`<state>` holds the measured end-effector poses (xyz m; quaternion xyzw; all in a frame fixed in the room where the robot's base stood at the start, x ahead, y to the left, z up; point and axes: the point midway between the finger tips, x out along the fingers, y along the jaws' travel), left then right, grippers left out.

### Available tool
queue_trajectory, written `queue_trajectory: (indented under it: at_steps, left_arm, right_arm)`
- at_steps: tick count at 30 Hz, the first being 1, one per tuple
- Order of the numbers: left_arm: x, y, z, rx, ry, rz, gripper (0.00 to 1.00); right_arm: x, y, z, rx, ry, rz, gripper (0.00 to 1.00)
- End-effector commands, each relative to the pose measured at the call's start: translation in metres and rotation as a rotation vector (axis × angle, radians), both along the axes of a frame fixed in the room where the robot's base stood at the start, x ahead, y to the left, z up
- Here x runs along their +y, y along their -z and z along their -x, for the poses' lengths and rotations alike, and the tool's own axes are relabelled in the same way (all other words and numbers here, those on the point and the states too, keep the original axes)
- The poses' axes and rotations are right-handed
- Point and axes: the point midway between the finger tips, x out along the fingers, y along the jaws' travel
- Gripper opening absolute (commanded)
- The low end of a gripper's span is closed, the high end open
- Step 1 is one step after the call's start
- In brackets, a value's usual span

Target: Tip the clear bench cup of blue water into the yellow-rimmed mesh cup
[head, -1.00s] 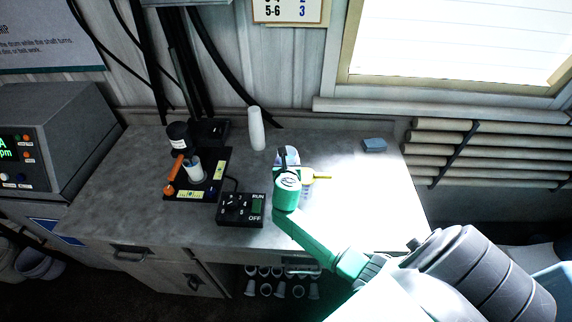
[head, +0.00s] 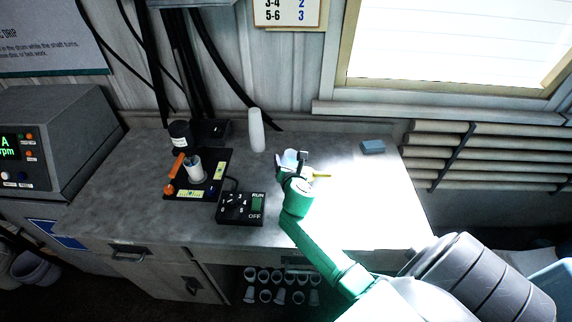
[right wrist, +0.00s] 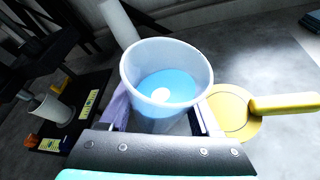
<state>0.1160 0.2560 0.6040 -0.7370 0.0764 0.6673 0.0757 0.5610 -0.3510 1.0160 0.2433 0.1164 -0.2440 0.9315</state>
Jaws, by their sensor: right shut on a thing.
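The clear bench cup (right wrist: 165,60) holds blue water (right wrist: 168,85), seen through its open top in the right wrist view. My right gripper (right wrist: 163,122) is shut around its sides. In the head view the cup (head: 288,156) shows just beyond my right gripper (head: 291,168), over the bench. The yellow-rimmed mesh cup (right wrist: 231,112) is close beside it on the right, with its yellow handle pointing right. In the head view mostly that yellow handle (head: 320,175) shows; my gripper hides the rest. My left gripper is out of view.
A white bottle-like cylinder (head: 256,130) stands behind on the bench. Left of it is a black stand with a small white cup (head: 194,170) and an orange lever. A black RUN/OFF box (head: 240,208) sits in front.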

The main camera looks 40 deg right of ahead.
Motion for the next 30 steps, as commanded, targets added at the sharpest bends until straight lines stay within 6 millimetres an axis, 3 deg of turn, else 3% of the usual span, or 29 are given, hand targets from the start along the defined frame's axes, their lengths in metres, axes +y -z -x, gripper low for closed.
queue_trajectory:
  at_steps: [30]
  left_arm:
    - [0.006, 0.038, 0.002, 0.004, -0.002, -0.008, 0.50]
  right_arm:
    - [0.003, -0.020, -0.002, -0.321, -0.002, -0.437, 0.05]
